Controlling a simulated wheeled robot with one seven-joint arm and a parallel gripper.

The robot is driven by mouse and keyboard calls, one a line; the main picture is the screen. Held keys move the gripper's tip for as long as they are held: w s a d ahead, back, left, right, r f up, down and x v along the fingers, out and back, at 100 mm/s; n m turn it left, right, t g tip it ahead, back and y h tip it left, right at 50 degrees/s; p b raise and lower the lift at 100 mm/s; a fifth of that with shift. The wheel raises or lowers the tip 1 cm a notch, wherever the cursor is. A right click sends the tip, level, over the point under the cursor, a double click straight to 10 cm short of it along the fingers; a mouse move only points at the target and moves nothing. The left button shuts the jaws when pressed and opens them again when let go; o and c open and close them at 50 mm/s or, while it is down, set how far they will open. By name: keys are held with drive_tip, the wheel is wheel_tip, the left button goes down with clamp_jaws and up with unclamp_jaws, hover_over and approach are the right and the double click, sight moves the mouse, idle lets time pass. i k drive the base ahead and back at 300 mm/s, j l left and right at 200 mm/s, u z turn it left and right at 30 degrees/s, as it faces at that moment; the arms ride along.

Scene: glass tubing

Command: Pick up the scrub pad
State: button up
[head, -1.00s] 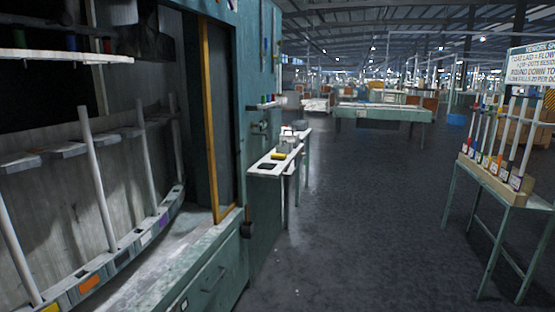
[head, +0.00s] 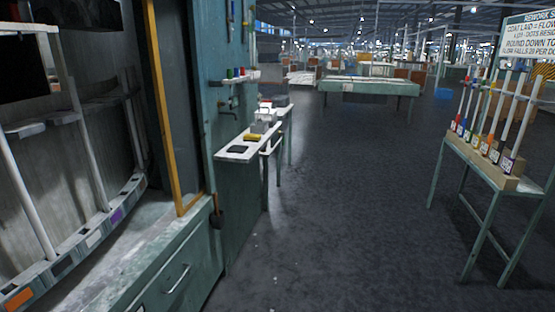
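A narrow white-topped side shelf (head: 228,156) stands just past the green cabinet, left of the middle of the head view. A small flat black item (head: 238,149) lies near its front end. A small yellow item (head: 252,137) lies behind it. Either could be the scrub pad; they are too small to tell. My gripper is not in view.
A green-legged table (head: 520,183) with a tube rack stands at right. A green table (head: 368,87) stands farther back. The grey floor (head: 340,210) between is clear.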

sight(251, 138)
drive_tip(key=i+l+z, duration=0.1)
drive_tip(key=i+z, duration=0.2)
drive_tip(key=i, duration=1.55)
drive_tip(key=i+l+u, duration=0.1)
drive_tip(key=i+u, duration=0.35)
drive_tip(key=i+l+u, duration=0.4)
drive_tip(key=i, duration=0.15)
drive_tip(key=i+l+u, duration=1)
drive_tip(key=l+u, duration=0.3)
drive_tip(key=l, duration=0.25)
